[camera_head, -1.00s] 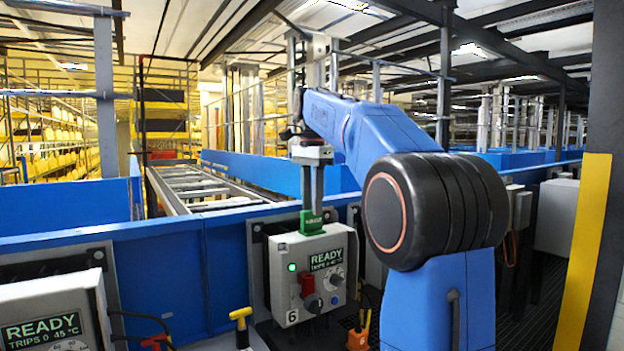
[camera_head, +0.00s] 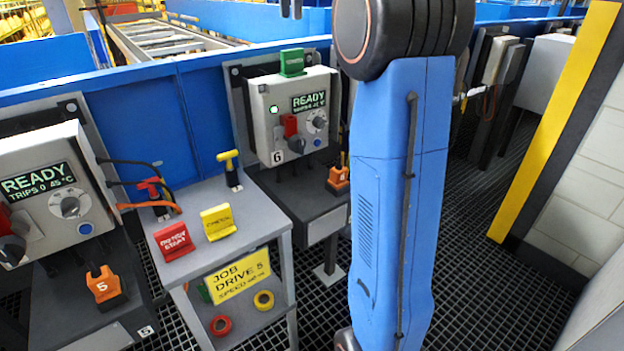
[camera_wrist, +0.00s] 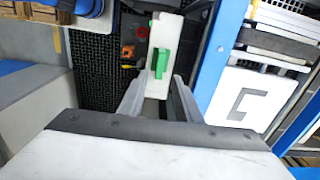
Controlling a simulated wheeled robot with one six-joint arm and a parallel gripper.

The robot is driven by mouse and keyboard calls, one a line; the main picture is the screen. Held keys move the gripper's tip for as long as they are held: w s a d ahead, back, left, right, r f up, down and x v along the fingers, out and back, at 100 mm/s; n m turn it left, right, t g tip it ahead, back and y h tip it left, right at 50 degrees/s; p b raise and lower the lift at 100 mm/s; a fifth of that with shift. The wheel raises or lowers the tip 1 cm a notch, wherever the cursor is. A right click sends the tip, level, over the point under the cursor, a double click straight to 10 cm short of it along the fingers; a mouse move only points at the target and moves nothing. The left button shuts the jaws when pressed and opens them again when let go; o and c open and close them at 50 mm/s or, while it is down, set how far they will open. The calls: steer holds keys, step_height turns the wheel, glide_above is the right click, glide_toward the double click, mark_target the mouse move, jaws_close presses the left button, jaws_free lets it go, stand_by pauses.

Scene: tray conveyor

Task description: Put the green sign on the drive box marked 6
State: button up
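The green sign (camera_head: 292,62) stands upright on the top of the drive box marked 6 (camera_head: 262,106), toward the middle of its top edge. The box is light grey, with a lit green lamp and a READY display. My gripper (camera_head: 291,8) is above the sign, and only its fingertips show at the top edge of the head view. In the wrist view my gripper (camera_wrist: 161,80) has its fingers apart with nothing held. The green sign (camera_wrist: 160,62) shows beyond the fingertips, apart from them, on the box top (camera_wrist: 165,32).
A grey stand (camera_head: 222,190) at centre left bears a red sign (camera_head: 173,241), a yellow sign (camera_head: 218,222) and a yellow-handled tool (camera_head: 229,165). Another drive box (camera_head: 45,190) stands at the left. Orange padlocks hang low near both boxes. Grating floor lies to the right.

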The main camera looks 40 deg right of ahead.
steer(key=s+a+f+n+t, duration=0.1)
steer(key=s+a+f+n, duration=0.4)
steer(key=s+f, duration=0.25)
steer(key=s+a+f+n+t, duration=0.1)
steer(key=s+a+f+n, duration=0.35)
steer(key=s+f, duration=0.3)
steer(key=s+a+f+n+t, duration=0.1)
steer(key=s+f+n, duration=0.1)
steer(key=s+f, duration=0.3)
steer(key=s+a+f+n, duration=0.2)
steer(key=s+f, duration=0.3)
steer(key=f, duration=0.6)
steer(key=s+a+f+n+t, duration=0.1)
steer(key=s+f+n, duration=0.3)
steer(key=f, duration=0.4)
steer(key=shift+s+a+f+t, duration=0.3)
steer(key=shift+s+a, duration=0.05)
steer(key=shift+s, duration=0.15)
